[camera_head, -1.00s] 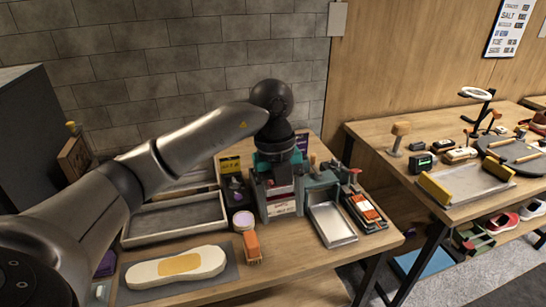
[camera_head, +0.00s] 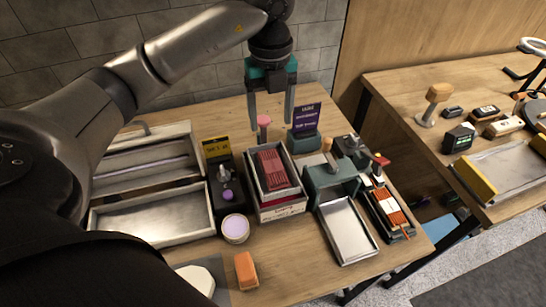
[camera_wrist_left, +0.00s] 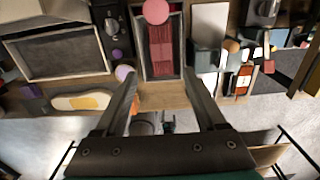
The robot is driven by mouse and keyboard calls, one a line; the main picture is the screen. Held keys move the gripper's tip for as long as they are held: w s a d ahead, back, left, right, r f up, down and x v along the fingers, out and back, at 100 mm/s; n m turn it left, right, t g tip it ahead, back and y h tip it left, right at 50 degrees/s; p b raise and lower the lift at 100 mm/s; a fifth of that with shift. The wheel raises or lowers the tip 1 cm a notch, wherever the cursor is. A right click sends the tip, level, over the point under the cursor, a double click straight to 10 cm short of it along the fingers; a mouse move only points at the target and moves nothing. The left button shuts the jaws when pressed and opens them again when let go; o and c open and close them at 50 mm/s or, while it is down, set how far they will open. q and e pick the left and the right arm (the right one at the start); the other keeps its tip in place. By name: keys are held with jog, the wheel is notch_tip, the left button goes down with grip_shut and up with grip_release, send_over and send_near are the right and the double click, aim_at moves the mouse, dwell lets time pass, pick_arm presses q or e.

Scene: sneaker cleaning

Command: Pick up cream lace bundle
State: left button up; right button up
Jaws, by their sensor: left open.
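My left gripper (camera_head: 270,119) is open and empty, pointing down above the back of a lace box. Its two fingers also show in the left wrist view (camera_wrist_left: 163,76), apart, with nothing between them. The open box (camera_head: 282,211) holds dark red lace bundles (camera_head: 271,168), which also show in the left wrist view (camera_wrist_left: 161,50). I cannot make out a cream lace bundle in either view. My right gripper is not in view.
A pink round-topped post (camera_head: 264,121) stands behind the box. A purple sign (camera_head: 306,117) and a green holder (camera_head: 331,184) are to its right, with a metal tray (camera_head: 347,230) in front. A lilac-topped jar (camera_head: 235,228) and orange block (camera_head: 246,270) are front left.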

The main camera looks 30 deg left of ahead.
pick_arm(q)
send_over(273, 165)
jog(key=f, duration=0.8)
jog(key=shift+a, duration=0.2)
jog(key=shift+d+f, duration=0.2)
jog(key=shift+f, duration=2.85)
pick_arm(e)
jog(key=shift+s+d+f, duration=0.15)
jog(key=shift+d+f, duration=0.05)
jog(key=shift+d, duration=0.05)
pick_arm(q)
jog(key=shift+c, duration=0.2)
jog(key=c, duration=1.1)
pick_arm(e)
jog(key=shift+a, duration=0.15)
pick_arm(q)
jog(key=shift+r, duration=0.15)
notch_tip(273, 165, up, 20)
jog(key=p, duration=0.1)
jog(key=shift+p, duration=0.35)
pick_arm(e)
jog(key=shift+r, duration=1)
